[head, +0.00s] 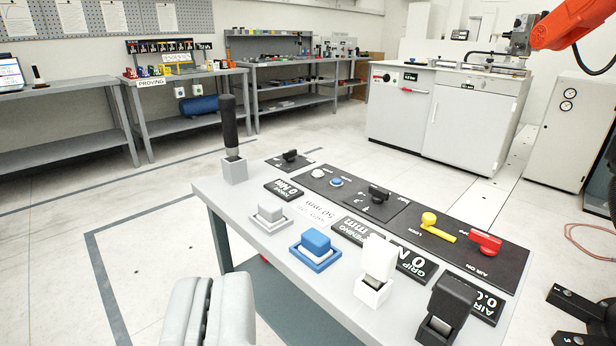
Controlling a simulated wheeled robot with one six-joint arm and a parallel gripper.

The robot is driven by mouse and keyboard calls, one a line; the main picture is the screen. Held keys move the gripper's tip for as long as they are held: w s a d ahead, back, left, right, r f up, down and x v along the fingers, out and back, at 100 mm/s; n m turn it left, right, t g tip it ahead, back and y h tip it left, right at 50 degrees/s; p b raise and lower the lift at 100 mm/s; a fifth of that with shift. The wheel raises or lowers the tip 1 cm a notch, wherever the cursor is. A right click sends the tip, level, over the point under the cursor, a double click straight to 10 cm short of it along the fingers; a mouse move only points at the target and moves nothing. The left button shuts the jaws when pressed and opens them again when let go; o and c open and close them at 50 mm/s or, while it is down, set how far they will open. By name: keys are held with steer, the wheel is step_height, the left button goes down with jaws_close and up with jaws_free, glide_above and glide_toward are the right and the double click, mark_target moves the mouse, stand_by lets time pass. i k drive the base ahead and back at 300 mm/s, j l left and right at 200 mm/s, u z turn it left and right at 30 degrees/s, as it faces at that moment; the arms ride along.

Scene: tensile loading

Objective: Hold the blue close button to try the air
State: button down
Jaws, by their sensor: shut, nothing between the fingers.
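The large blue button (316,241) sits in a blue and white frame near the front edge of the grey control console. It stands between a grey button (270,211) and a white rocker-like control (375,272). My gripper (209,288) is at the bottom of the head view, its two pale grey fingers shut together and empty. It appears to the left of and nearer than the blue button, apart from it. The display plates behind the buttons read upside down; one shows 0 for grip and one shows 0.0 for air.
The console (345,318) also carries a tall black lever (230,128), a black rocker (447,305), a yellow handle (437,227) and a red lever (484,242) marked AIR ON. Workbenches (186,85) and a white cabinet machine (440,110) stand behind. Floor left of the console is clear.

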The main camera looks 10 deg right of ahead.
mark_target(336, 181)
steer(key=i+j+u, duration=0.1)
steer(key=i, duration=1.2)
